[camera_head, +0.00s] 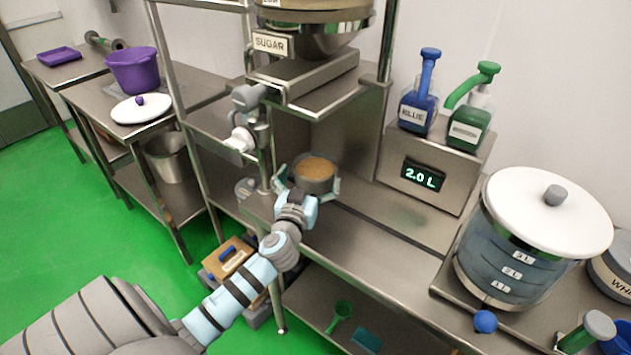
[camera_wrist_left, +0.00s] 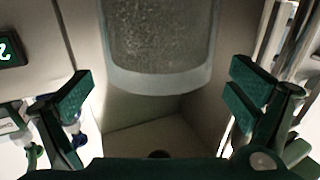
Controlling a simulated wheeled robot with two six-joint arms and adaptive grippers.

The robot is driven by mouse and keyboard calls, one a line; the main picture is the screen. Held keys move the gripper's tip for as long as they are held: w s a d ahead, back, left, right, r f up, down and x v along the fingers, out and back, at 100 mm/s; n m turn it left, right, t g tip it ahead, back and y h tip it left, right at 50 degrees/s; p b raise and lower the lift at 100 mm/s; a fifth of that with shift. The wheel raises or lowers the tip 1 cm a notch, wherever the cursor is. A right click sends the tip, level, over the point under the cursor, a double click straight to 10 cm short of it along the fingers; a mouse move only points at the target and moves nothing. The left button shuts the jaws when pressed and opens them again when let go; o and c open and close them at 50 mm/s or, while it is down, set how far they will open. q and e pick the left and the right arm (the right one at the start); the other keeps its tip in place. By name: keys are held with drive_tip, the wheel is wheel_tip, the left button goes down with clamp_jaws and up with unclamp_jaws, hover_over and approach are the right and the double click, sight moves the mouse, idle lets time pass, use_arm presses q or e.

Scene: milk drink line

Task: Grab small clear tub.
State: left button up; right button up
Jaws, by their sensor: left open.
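The small clear tub (camera_head: 316,176) stands upright on the steel counter below the sugar dispenser, with brown grains inside. In the left wrist view the tub (camera_wrist_left: 160,50) fills the upper middle, its pale base edge towards me. My left gripper (camera_head: 308,186) is open at the tub, one finger on each side. In the left wrist view the fingers of my left gripper (camera_wrist_left: 160,95) are spread wider than the tub, with a gap on both sides. The tub's lower front is partly hidden by the gripper in the head view. My right gripper is not in view.
The sugar dispenser (camera_head: 315,40) hangs above on a steel frame. A scale reading 2.0 L (camera_head: 422,176) carries blue (camera_head: 418,112) and green (camera_head: 467,128) pump bottles to the right. A large lidded clear vessel (camera_head: 512,262) stands further right. Counter between is clear.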

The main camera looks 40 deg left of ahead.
sight(321, 153)
use_arm(q)
drive_tip(key=x, duration=0.5)
drive_tip(key=shift+d, duration=0.1)
drive_tip(key=shift+r, duration=0.1)
drive_tip(key=c, duration=1.7)
